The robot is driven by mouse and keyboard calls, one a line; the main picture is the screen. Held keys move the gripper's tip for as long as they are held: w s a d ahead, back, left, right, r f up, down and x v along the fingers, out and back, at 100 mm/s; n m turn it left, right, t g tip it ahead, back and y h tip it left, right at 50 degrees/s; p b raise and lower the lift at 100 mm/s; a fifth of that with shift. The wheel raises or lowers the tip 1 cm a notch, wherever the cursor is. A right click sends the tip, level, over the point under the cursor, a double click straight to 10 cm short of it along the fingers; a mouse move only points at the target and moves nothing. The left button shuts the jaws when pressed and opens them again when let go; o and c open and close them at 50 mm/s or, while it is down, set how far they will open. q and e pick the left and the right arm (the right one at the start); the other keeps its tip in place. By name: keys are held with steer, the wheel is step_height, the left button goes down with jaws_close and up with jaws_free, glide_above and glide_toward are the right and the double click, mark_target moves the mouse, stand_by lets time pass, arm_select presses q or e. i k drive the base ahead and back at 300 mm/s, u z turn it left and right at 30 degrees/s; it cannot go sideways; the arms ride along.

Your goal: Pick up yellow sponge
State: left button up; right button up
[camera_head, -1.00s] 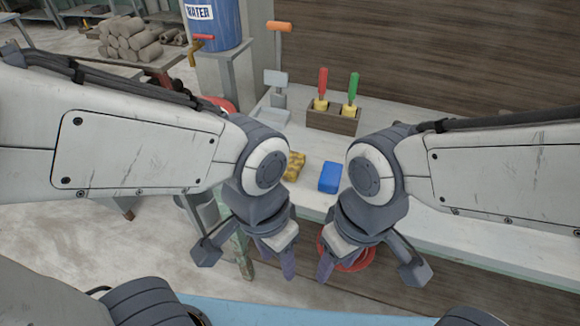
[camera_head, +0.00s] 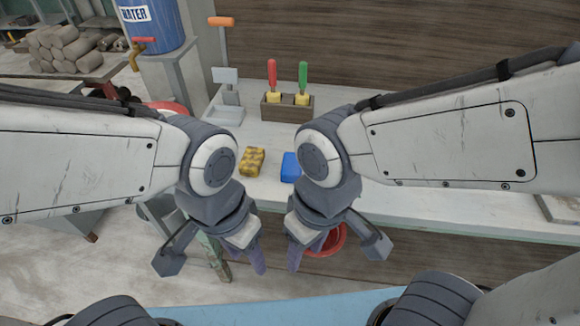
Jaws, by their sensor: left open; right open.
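The yellow sponge (camera_head: 252,161), with dark blotches, lies on the pale workbench between my two arms. It is in full view, just left of a blue block (camera_head: 290,167). My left gripper (camera_head: 245,262) hangs below and in front of the sponge, off the bench's front edge, open and empty. My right gripper (camera_head: 304,262) hangs to its right at about the same height, also open and empty. Neither gripper touches the sponge. My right arm hides part of the blue block.
A wooden holder (camera_head: 287,108) with a red-handled and a green-handled tool stands behind the sponge. A metal stand with an orange handle (camera_head: 221,21) is at back left. A blue water barrel (camera_head: 152,24) stands further left. A red bucket (camera_head: 328,241) is below, behind my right gripper.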

mark_target(250, 165)
steer(key=u, duration=0.15)
steer(key=i, duration=0.75)
